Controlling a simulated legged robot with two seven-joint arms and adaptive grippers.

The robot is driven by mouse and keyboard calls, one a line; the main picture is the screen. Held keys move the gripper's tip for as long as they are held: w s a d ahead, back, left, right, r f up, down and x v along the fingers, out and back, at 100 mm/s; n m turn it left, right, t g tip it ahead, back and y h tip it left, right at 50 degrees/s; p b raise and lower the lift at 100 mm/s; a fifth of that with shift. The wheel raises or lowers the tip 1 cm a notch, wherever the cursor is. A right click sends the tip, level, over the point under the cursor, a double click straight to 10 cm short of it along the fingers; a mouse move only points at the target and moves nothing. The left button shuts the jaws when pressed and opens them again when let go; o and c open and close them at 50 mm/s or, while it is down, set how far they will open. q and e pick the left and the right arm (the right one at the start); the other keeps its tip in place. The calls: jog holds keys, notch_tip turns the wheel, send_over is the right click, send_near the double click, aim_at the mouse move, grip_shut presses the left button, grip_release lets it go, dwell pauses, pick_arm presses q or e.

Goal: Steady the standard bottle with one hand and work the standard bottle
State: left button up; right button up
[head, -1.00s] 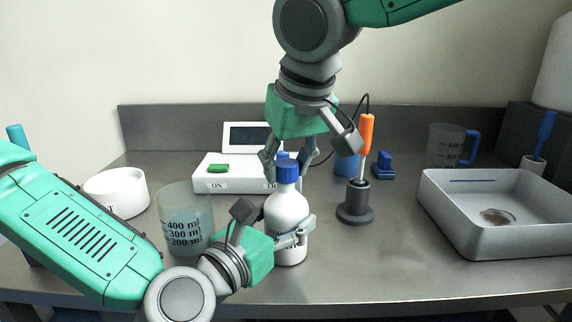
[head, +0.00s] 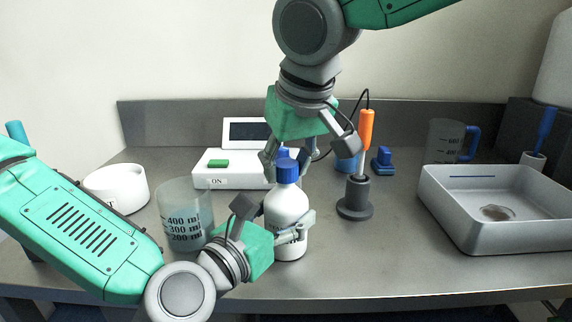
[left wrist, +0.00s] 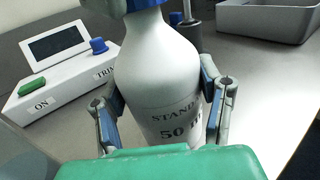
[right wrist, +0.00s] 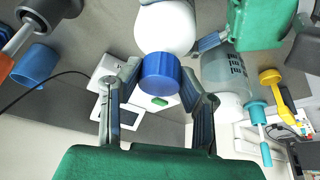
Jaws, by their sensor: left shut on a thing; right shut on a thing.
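The standard bottle (head: 287,209) is white with a blue cap (head: 287,171) and stands upright near the middle of the table. Its printed label shows in the left wrist view (left wrist: 160,70). My left gripper (head: 292,228) is shut around the bottle's body, one finger on each side. My right gripper (head: 288,160) comes down from above and is shut on the blue cap, which also shows between its fingers in the right wrist view (right wrist: 160,73). Part of the cap and the far finger contact is hidden in the head view.
A beaker (head: 184,218) stands close left of the bottle. A white box with a screen (head: 232,171) is behind it. A stand with an orange-handled tool (head: 357,197) is to the right. A grey tray (head: 480,232) lies far right. The front right table is clear.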

jog(key=shift+f, duration=0.35)
grip_shut()
dwell(0.3)
pick_arm(q)
jog(key=shift+f, duration=0.1)
pick_arm(e)
jog(key=m+h, duration=0.1)
jog(key=m, duration=0.1)
jog(key=shift+m+t, duration=0.3)
jog(key=shift+m, duration=0.1)
pick_arm(q)
jog(key=shift+a, duration=0.1)
pick_arm(e)
jog(key=shift+a+r+m+h, duration=0.1)
jog(key=shift+m+h, duration=0.2)
jog(key=shift+m, duration=0.6)
pick_arm(q)
jog(key=shift+a, duration=0.1)
pick_arm(e)
jog(key=shift+a, duration=0.1)
